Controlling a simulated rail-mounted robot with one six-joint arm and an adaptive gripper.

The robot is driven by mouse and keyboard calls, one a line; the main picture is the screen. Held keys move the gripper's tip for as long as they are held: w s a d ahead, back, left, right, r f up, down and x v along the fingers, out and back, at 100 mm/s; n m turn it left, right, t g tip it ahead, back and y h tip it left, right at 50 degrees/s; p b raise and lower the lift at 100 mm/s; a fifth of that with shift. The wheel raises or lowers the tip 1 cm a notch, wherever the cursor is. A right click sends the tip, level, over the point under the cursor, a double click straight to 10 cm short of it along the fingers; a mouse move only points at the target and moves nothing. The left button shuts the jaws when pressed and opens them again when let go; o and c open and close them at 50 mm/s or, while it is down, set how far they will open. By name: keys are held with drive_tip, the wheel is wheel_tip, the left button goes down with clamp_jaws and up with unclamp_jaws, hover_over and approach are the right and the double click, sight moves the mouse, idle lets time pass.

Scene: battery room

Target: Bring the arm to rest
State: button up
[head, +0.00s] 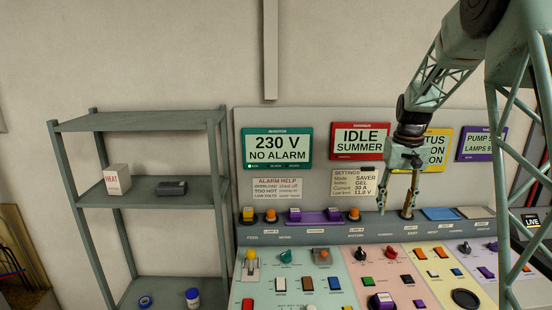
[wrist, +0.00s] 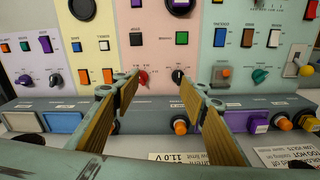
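My gripper (head: 394,211) hangs from the arm in front of the upright panel, on the right side of the head view. Its fingers point down over the back ledge of the control desk (head: 330,257). The fingers stand apart with nothing between them. In the wrist view my gripper (wrist: 158,82) is also open, and the desk shows through the gap. I cannot tell whether a fingertip touches the ledge.
Orange buttons (head: 355,214) and a purple block (head: 315,216) stand on the ledge left of my gripper. Knobs and switches cover the sloping desk. A grey shelf (head: 150,121) with a white box (head: 117,178) stands at left. The wall between shelf and ceiling is clear.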

drive_tip(key=s+a+r+t+b, duration=0.1)
drive_tip(key=s+a+r, duration=0.35)
drive_tip(key=s, duration=0.45)
drive_tip(key=s+a+r, duration=0.4)
drive_tip(key=s+r, duration=0.2)
drive_tip(key=s, duration=0.3)
drive_tip(key=s+a+r+t+b, duration=0.1)
drive_tip(key=s+a+r, duration=0.35)
drive_tip(key=s, duration=0.35)
drive_tip(key=s+a+f+b, duration=0.1)
drive_tip(key=s+a, duration=0.2)
drive_tip(key=s, duration=1.1)
drive_tip(key=s+a+f+n+t, duration=0.1)
drive_tip(key=s+a+f, duration=0.1)
drive_tip(key=s, duration=1.3)
drive_tip(key=shift+a+f+n+b, duration=0.25)
drive_tip(key=shift+a+n+b, duration=0.05)
drive_tip(key=shift+a+b, duration=0.15)
